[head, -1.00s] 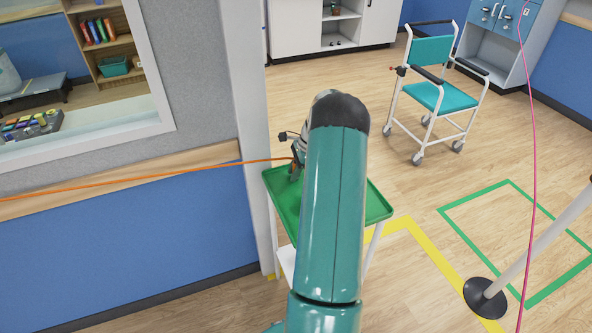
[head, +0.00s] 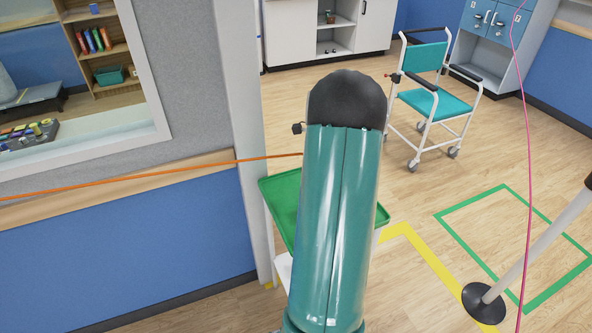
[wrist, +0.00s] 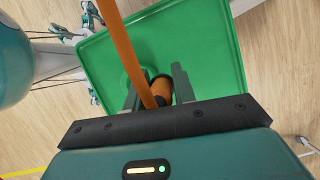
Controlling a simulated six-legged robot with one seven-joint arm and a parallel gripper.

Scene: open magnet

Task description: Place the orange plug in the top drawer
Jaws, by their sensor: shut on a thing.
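The orange plug (wrist: 162,88) shows in the wrist view between the fingers of my gripper (wrist: 156,82), which is shut on it. An orange cable (wrist: 128,45) runs up the wrist picture from the plug. The plug and gripper are above a green tray (wrist: 213,48); I cannot tell how high. In the head view my arm hides the gripper and plug, and the cable (head: 150,174) stretches from the left to behind my arm. A grey cabinet with blue fronts (head: 491,22) stands at the back right; I cannot tell which part is the top drawer.
The green tray (head: 279,196) tops a white stand beside the wall end (head: 252,120). A teal wheeled chair (head: 430,102) stands behind on the right. A pink cable (head: 528,130) hangs at the right, near a pole with a black base (head: 484,303). Floor between is open.

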